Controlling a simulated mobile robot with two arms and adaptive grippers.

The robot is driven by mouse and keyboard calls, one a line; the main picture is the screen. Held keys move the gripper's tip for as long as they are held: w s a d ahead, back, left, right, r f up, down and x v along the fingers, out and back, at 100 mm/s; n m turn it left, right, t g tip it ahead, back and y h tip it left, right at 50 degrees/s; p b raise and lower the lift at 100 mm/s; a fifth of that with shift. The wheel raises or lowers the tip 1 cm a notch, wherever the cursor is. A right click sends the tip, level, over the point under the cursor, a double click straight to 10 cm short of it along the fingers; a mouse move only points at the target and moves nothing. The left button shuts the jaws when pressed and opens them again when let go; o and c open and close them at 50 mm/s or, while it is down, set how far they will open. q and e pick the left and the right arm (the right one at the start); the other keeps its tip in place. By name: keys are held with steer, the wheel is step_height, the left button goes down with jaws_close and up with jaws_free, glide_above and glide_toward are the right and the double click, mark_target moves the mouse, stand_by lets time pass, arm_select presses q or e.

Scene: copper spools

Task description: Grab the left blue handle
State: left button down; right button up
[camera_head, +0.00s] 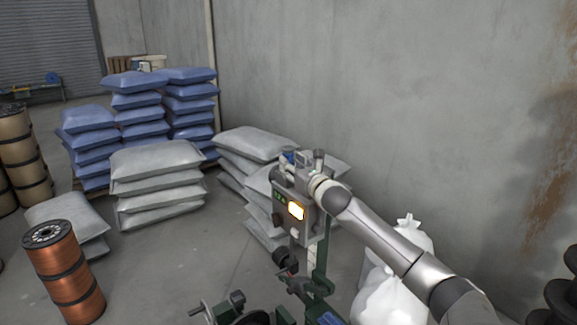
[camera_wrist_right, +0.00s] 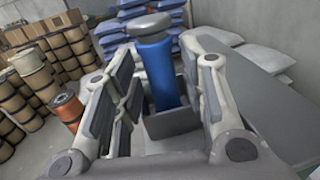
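A blue handle (camera_wrist_right: 153,75) with a grey round cap stands upright in the right wrist view. My right gripper (camera_wrist_right: 166,68) is open, with one finger on each side of the handle. The handle appears close to the left finger, with a gap on the right; contact is unclear. In the head view my right gripper (camera_head: 303,172) is at the top of a grey machine box (camera_head: 296,212) with a lit display. A small blue part (camera_head: 288,157) shows there, mostly hidden by the gripper. My left gripper is not in view.
The green machine frame (camera_head: 322,262) stands below the box. A copper spool (camera_head: 66,275) is at the left. Grey sacks (camera_head: 158,185) and blue sacks (camera_head: 190,104) are stacked behind. A white bag (camera_head: 392,290) lies under my right arm, and a concrete wall (camera_head: 420,90) bounds the right.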

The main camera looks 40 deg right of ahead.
steer(key=shift+p+x, duration=0.3)
steer(key=shift+x, duration=1.1)
steer(key=shift+f, duration=0.1)
steer(key=shift+c, duration=0.4)
jaws_close()
